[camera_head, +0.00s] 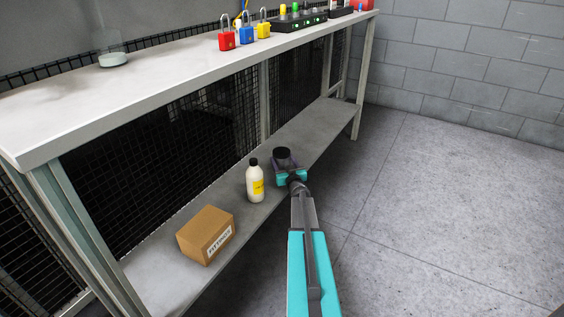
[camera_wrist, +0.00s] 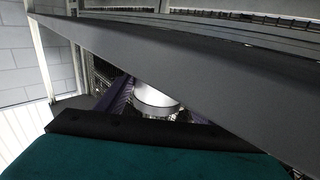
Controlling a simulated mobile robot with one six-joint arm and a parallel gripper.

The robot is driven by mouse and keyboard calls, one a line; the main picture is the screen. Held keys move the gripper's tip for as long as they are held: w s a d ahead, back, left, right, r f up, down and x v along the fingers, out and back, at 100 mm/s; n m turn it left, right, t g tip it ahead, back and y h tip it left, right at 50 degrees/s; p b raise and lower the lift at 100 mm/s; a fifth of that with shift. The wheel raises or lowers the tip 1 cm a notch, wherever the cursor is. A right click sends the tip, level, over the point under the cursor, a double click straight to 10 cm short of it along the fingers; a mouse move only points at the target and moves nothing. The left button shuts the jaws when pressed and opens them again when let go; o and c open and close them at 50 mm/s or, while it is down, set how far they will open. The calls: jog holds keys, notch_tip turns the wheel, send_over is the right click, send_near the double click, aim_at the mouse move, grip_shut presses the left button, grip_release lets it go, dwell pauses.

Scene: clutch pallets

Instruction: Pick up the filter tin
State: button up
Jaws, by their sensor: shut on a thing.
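The filter tin (camera_head: 282,154) is a dark-topped cylinder at the lower shelf of the bench in the head view. My gripper (camera_head: 289,172) is at the tin and shut on it. In the wrist view a round, pale and silvery thing (camera_wrist: 157,100), which looks like the tin, shows between the two purple-looking fingers of my gripper (camera_wrist: 155,104). Its lower part is hidden by the dark edge of my gripper body. I cannot tell whether the tin touches the shelf.
A white bottle with a yellow label (camera_head: 255,181) stands just left of the tin on the lower shelf (camera_head: 172,283). A cardboard box (camera_head: 205,234) is nearer. The bench top (camera_head: 160,75) overhangs, carrying padlocks (camera_head: 245,32). Floor at right (camera_head: 440,200) is clear.

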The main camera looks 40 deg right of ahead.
jog(key=shift+r+p, duration=0.85)
jog(key=shift+r, duration=0.5)
jog(key=a+r+p+v, duration=0.1)
jog(key=p+v, duration=0.4)
jog(key=v, duration=1.1)
jog(key=shift+w+r, duration=0.3)
jog(key=shift+r, duration=0.35)
jog(key=shift+a, duration=0.1)
